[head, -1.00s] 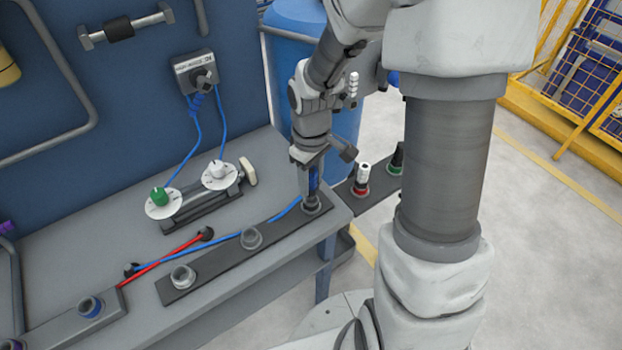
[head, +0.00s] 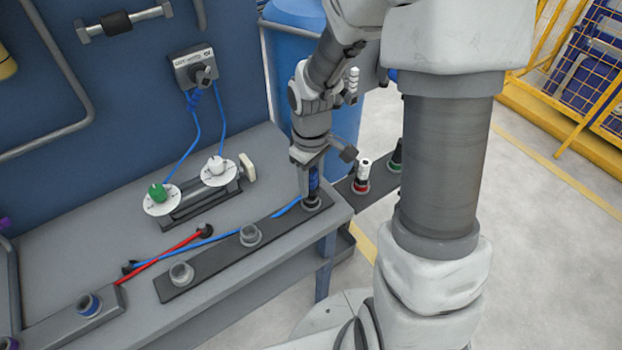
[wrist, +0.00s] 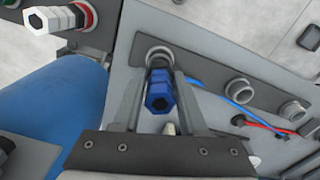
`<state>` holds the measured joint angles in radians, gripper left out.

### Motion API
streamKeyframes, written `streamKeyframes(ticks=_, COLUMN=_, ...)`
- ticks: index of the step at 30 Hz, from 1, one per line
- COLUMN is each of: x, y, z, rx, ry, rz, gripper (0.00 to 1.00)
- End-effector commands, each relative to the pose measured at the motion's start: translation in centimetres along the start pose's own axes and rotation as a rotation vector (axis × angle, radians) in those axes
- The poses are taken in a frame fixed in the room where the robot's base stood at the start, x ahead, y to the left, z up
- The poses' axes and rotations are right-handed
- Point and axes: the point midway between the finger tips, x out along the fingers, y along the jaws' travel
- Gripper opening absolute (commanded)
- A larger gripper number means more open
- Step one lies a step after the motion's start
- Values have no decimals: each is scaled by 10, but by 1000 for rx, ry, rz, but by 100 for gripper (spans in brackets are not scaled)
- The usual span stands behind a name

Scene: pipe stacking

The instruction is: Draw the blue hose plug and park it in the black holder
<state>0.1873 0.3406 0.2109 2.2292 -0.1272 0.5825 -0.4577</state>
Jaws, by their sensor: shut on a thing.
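The blue hose plug (head: 314,180) stands upright at the right-end socket (head: 312,203) of the dark strip on the bench. My gripper (wrist: 160,88) points down and is shut on the plug, one finger on each side. The plug's blue hexagonal end (wrist: 158,98) shows between the fingers in the wrist view. I cannot tell whether its lower end is seated in the socket. A blue hose (head: 288,209) runs left from it along the bench. A dark side plate (head: 347,190) beyond the bench corner carries a white plug and a green-and-black one; I cannot tell whether it is the black holder.
Two empty grey sockets (head: 250,235) (head: 181,273) sit left on the strip. The white plug (head: 363,174) with a red ring stands close right of my gripper. A red hose (head: 165,255) lies on the bench. A blue drum (head: 345,125) stands behind.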

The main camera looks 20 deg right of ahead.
Motion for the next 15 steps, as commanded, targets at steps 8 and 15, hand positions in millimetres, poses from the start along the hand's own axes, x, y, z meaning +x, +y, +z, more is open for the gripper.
streamKeyframes(ticks=8, x=1, y=0, z=0, rx=0, ry=1, rz=0, gripper=0)
streamKeyframes(ticks=15, x=6, y=0, z=0, rx=0, ry=0, rz=0, gripper=0)
